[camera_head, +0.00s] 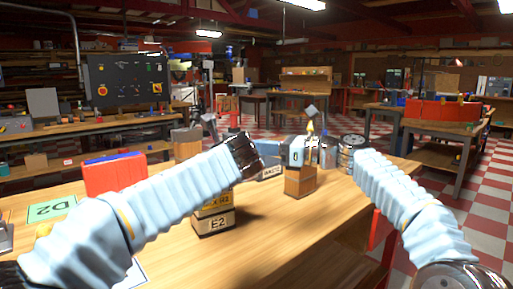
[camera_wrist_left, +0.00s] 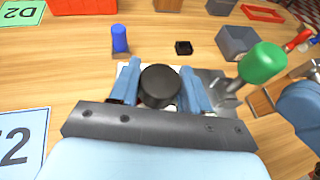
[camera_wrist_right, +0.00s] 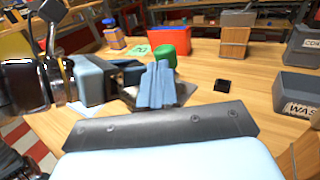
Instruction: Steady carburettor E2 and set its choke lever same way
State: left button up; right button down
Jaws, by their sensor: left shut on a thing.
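My left gripper (camera_wrist_left: 160,85) is shut on a round black part of the carburettor (camera_wrist_left: 159,88), between its two blue fingers in the left wrist view. A pale plate shows beneath. A green knob (camera_wrist_left: 262,62) on a metal stem, apparently the choke lever, leans out to the right. In the right wrist view my right gripper (camera_wrist_right: 157,85) has its fingers together, with nothing visible between them. The green knob (camera_wrist_right: 167,54) shows just behind its fingertips; contact cannot be told. In the head view my left arm hides the carburettor.
A green D2 card (camera_head: 52,208) and a red box (camera_head: 115,172) are on the left of the bench. A grey WASTE bin (camera_wrist_right: 302,92) is at right in the right wrist view. A blue peg (camera_wrist_left: 119,38) and small black block (camera_wrist_left: 184,47) stand beyond my left gripper.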

jog(key=v, duration=1.2)
jog(key=shift+s+d+r, duration=0.15)
jog(key=shift+d+r, duration=0.1)
jog(key=shift+r, duration=0.05)
pick_arm(q)
jog(key=o, duration=1.4)
jog(key=shift+c, duration=0.2)
